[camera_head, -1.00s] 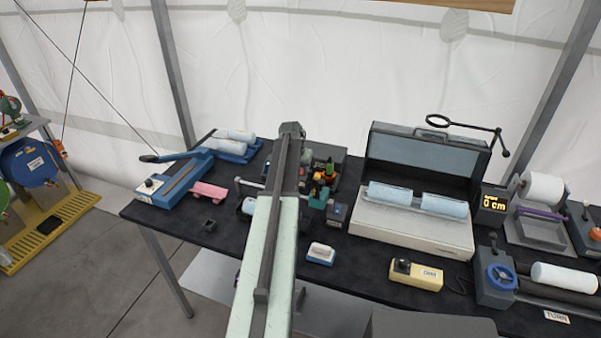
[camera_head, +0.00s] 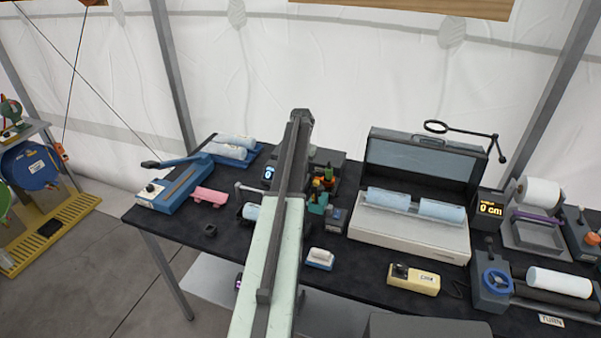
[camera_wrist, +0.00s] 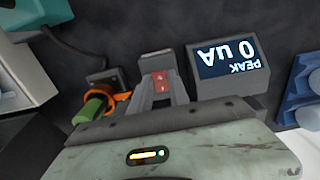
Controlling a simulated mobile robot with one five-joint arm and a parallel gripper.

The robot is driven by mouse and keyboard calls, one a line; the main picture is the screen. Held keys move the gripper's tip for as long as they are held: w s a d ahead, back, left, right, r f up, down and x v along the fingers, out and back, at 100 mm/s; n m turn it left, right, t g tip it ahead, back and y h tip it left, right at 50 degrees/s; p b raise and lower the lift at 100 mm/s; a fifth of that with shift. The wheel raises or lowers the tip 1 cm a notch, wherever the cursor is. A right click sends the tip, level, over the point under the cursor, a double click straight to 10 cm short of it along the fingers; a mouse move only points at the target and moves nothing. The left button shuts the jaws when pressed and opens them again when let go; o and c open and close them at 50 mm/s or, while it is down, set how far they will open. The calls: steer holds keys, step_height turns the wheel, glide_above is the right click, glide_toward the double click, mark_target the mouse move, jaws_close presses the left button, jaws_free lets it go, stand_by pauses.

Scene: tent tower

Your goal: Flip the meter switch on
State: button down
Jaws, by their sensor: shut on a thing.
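In the wrist view, the meter's display box (camera_wrist: 230,70) stands right of my gripper, its lit screen reading "PEAK 0 uA" upside down. A red switch (camera_wrist: 162,80) on a small grey housing (camera_wrist: 156,62) sits left of the display. My gripper (camera_wrist: 162,88) has one finger on each side of the red switch and is shut on it. I cannot tell which way the switch is set. In the head view, the meter display (camera_head: 268,172) shows just left of my arm; the arm hides the switch and fingers.
An orange ring-shaped thing (camera_wrist: 104,102) and a green cylinder (camera_wrist: 92,108) lie close left of my fingers. A blue part (camera_wrist: 299,92) is at the right edge.

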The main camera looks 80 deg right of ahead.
steer(key=c, duration=1.2)
jaws_free()
steer(key=shift+c, duration=0.2)
step_height(320, 180, up, 8)
steer(key=p, duration=0.7)
steer(key=shift+p, duration=0.4)
steer(key=shift+f, duration=0.1)
